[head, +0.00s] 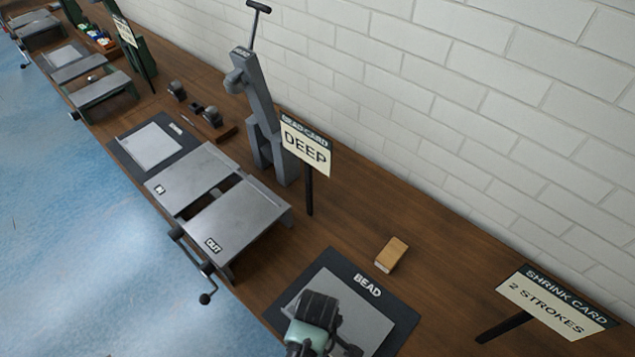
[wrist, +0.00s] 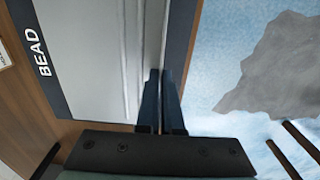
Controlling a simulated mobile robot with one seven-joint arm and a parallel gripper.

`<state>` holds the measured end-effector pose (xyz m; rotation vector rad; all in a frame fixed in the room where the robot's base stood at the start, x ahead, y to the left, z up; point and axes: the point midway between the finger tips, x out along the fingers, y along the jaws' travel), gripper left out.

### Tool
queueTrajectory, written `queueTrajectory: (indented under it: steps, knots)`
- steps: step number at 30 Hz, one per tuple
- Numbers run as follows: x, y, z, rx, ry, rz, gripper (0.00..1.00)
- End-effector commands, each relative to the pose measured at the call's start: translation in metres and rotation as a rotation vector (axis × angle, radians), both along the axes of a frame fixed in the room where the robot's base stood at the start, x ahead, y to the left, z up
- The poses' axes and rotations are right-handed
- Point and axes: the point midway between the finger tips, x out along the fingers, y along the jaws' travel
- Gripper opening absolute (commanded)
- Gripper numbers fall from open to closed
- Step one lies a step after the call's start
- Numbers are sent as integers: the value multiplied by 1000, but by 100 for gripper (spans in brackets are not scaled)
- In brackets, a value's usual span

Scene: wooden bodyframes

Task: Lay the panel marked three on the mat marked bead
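A flat grey panel (head: 365,325) lies over the dark mat marked BEAD (head: 397,303) at the bottom of the head view. In the wrist view the panel (wrist: 88,60) covers most of the mat (wrist: 57,75), whose BEAD lettering is clear. I see no number on the panel. My gripper (head: 318,345) is over the panel's near part in the head view and hides some of it. In the wrist view the two fingers (wrist: 161,100) are close together, with the panel's thin raised edge between them.
A wooden block (head: 392,254) lies behind the mat. The SHRINK CARD sign (head: 556,304) stands to the right and the DEEP bead card (head: 306,147) behind. Left are the machine table marked OUT (head: 240,225), its crank (head: 205,297), and another mat with a sheet (head: 150,147).

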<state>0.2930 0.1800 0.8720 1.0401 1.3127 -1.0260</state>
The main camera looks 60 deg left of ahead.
Motion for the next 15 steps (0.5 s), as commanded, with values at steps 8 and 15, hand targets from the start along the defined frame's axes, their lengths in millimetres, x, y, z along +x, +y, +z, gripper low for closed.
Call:
queueTrajectory:
  steps: [8, 15]
  knots:
    - [1, 1, -22, 1, -2, 0, 0]
    - [1, 1, -23, 2, -3, -1, 0]
